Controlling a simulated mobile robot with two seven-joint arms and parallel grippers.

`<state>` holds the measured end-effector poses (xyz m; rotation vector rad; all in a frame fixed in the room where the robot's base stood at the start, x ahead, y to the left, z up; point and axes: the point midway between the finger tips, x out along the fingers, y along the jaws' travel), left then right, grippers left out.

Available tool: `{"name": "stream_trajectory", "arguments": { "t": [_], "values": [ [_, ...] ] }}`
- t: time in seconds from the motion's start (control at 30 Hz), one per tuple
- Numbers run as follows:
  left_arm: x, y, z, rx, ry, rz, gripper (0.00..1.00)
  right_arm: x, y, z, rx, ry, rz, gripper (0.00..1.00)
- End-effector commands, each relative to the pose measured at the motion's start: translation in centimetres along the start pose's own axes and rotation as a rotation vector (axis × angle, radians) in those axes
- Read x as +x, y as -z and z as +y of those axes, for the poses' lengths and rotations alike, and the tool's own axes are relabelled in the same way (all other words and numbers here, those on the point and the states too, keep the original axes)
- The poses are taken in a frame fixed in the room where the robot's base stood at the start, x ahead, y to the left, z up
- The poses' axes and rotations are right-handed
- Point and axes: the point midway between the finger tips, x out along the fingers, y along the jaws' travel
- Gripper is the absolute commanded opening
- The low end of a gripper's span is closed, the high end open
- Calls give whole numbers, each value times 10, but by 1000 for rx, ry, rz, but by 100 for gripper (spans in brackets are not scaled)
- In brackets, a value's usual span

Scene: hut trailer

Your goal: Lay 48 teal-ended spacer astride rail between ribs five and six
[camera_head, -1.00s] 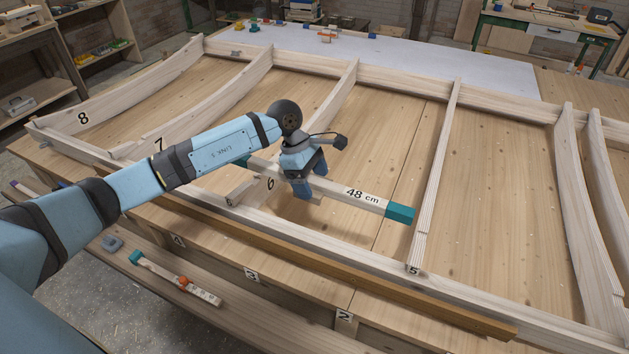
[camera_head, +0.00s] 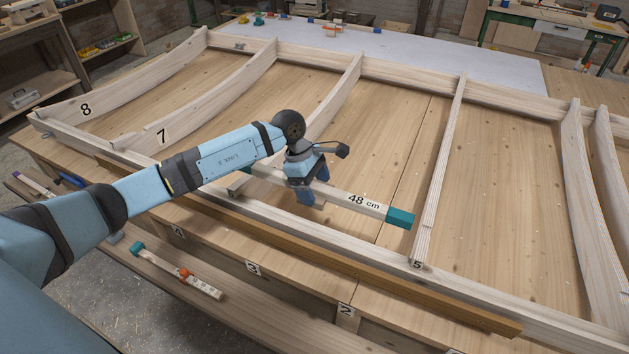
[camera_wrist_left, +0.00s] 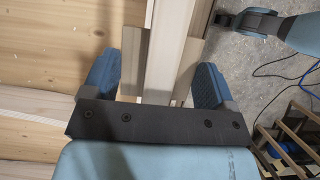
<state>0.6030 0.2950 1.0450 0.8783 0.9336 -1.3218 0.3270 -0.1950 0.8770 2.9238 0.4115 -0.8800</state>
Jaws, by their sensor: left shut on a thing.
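The 48 cm spacer (camera_head: 365,202) is a pale wooden bar with teal ends. My left gripper (camera_head: 306,200) is shut on it near its middle, fingers pointing down. In the head view the bar appears above and behind the front rail (camera_head: 300,235), roughly along it. Its right teal end (camera_head: 401,218) is just left of rib five (camera_head: 438,175); its left end is mostly hidden by my arm, near rib six (camera_head: 338,98). The left wrist view shows pale wood (camera_wrist_left: 170,45) between my fingers (camera_wrist_left: 155,82). Contact with the rail is unclear. My right gripper is out of view.
Rib seven (camera_head: 215,110) and rib eight (camera_head: 130,90) stand to the left. A wooden bar with a teal end and orange piece (camera_head: 180,273) lies on the lower front ledge. A brown strip (camera_head: 400,285) runs along the bench front. A pale sheet (camera_head: 430,62) lies behind the frame.

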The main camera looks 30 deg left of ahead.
Motion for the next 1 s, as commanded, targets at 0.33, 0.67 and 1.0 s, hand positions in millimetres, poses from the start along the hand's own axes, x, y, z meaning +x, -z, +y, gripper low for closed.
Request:
{"name": "stream_trajectory", "arguments": {
  "t": [0.33,0.67,1.0],
  "values": [
    [24,9,0,1,-1,-2,37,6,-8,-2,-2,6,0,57],
    [45,19,0,1,-1,-1,37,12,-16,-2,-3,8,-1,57],
    [67,28,0,0,0,-1,37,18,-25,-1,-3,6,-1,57]
  ]
}}
